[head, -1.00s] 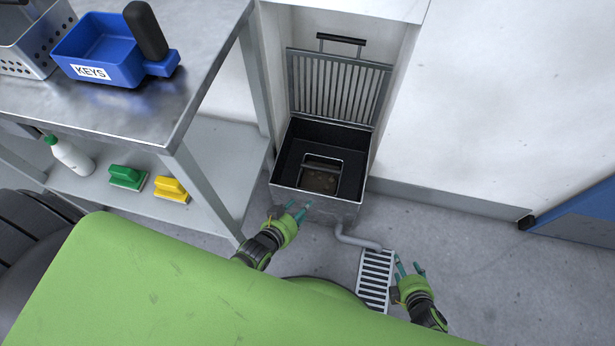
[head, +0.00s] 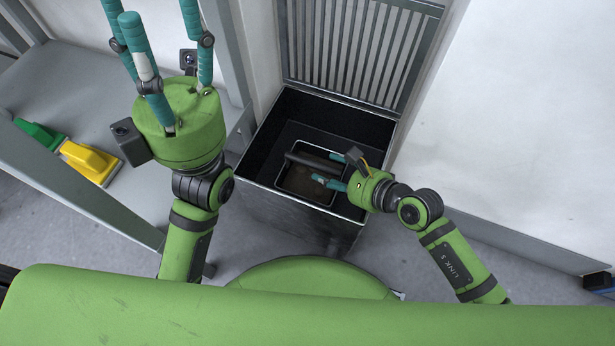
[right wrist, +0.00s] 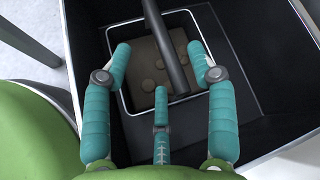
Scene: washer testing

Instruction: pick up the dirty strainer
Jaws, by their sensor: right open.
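The dirty strainer (head: 299,190) is a square basket with a pale rim, brown dirty water or sludge inside and a dark bar handle (head: 315,163) across it. It sits inside the open dark metal box. My right gripper (head: 328,177) is open over the strainer's right side. In the right wrist view its teal fingers are spread on both sides of the handle (right wrist: 166,45), with round lumps visible in the strainer (right wrist: 146,72). Contact with the handle cannot be told. My left gripper (head: 155,12) is raised at the upper left, fingers spread and empty.
The box (head: 262,135) has dark walls around the strainer, and its slatted lid (head: 350,45) stands open against the wall behind. A grey shelf (head: 60,95) with a green brush (head: 40,136) and a yellow brush (head: 88,160) is at the left.

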